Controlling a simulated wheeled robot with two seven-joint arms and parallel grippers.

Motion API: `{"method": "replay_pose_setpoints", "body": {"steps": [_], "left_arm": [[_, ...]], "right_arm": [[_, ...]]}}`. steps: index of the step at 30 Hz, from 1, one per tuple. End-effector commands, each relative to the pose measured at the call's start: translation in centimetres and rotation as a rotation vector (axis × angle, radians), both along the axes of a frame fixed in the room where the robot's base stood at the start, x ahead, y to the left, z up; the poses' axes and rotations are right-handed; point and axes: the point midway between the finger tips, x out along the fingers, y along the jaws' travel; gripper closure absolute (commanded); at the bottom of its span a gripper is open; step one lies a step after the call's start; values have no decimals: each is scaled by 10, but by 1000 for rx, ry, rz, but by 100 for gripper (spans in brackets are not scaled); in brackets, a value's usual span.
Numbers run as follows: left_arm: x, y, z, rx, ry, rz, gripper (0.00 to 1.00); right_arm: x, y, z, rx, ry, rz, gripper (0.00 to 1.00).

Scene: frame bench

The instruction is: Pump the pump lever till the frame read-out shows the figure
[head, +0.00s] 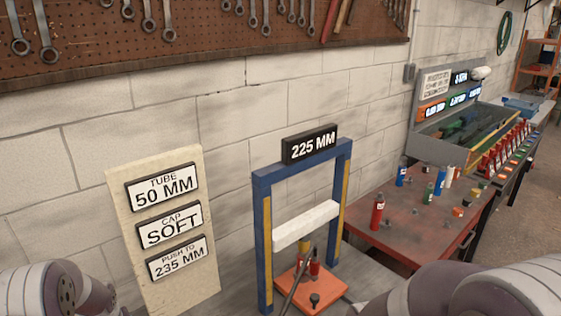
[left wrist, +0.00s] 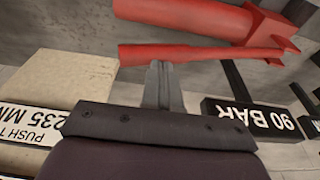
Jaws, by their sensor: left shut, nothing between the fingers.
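The frame read-out (head: 310,144) shows 225 MM on top of the blue press frame (head: 262,225). A sign board (head: 118,205) beside it reads TUBE 50 MM, CAP SOFT and PUSH TO 235 MM. In the left wrist view, a long thin red bar, which looks like the pump lever (left wrist: 205,52), lies across beside a thicker red body (left wrist: 185,15). My left gripper (left wrist: 160,68) is shut and empty, its fingertips right at the bar's edge; I cannot tell whether they touch. A black display (left wrist: 252,118) there reads 90 BAR. My right gripper is out of view.
A white crossbar (head: 305,226) spans the frame above an orange plate (head: 325,288) with small red items. To the right, a red-brown table (head: 410,220) holds bottles and caps. Behind it stands an open grey case (head: 440,135). A tool pegboard (head: 200,40) hangs on the wall.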

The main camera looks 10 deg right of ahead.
Motion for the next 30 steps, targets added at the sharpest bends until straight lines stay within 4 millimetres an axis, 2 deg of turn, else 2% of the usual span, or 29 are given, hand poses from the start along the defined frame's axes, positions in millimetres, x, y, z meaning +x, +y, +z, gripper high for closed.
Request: {"method": "replay_pose_setpoints", "body": {"steps": [23, 30], "left_arm": [[0, 0, -1, -1, 1, 0, 100], [-1, 0, -23, -1, 3, 0, 100]], "right_arm": [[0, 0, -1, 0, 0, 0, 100], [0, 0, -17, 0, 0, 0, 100]]}}
